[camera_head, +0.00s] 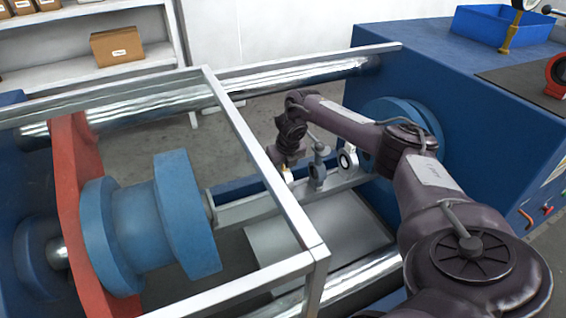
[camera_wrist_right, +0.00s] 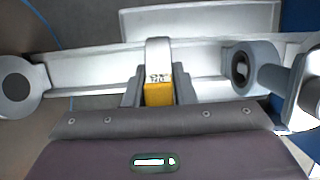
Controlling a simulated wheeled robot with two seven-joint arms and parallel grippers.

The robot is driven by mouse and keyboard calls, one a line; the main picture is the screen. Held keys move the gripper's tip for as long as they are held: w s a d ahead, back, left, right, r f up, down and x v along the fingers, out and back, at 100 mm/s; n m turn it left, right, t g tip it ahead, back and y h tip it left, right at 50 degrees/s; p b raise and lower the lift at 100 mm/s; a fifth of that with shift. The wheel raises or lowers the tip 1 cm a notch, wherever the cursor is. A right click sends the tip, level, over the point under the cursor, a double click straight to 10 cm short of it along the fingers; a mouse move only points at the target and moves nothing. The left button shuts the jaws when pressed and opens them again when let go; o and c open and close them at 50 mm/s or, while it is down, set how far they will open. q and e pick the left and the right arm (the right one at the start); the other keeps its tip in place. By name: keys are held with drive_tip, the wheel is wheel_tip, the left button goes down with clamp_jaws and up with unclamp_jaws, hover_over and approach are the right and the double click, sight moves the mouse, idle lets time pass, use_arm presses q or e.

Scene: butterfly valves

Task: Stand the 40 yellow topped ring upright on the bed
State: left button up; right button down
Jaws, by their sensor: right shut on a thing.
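The yellow topped ring (camera_wrist_right: 158,92) is between the two fingers of my right gripper (camera_wrist_right: 160,88) in the wrist view. Its yellow block bears small dark print, and its pale band (camera_wrist_right: 158,52) extends away from the gripper. My right gripper (camera_head: 287,168) is shut on it, low over the bed (camera_head: 250,207), a long grey rail between blue flanges. In the head view only a speck of yellow shows beneath the gripper. The ring lies across the rail in the wrist view; whether it touches the bed I cannot tell. My left gripper is not in view.
A grey valve with a stem (camera_head: 318,172) stands on the bed just right of my gripper, and a white ring with a dark face (camera_head: 347,158) beyond it. A pale frame (camera_head: 262,160) crosses in front. A blue tray (camera_head: 492,24) sits on the blue housing.

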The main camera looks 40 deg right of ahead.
drive_tip(key=shift+f+b, duration=0.45)
drive_tip(key=shift+f, duration=0.35)
idle(1.9)
drive_tip(key=c, duration=1.7)
unclamp_jaws()
drive_tip(key=shift+o, duration=0.7)
drive_tip(key=o, duration=0.5)
drive_tip(key=shift+f, duration=0.1)
drive_tip(key=shift+o, duration=0.2)
drive_tip(key=v, duration=0.8)
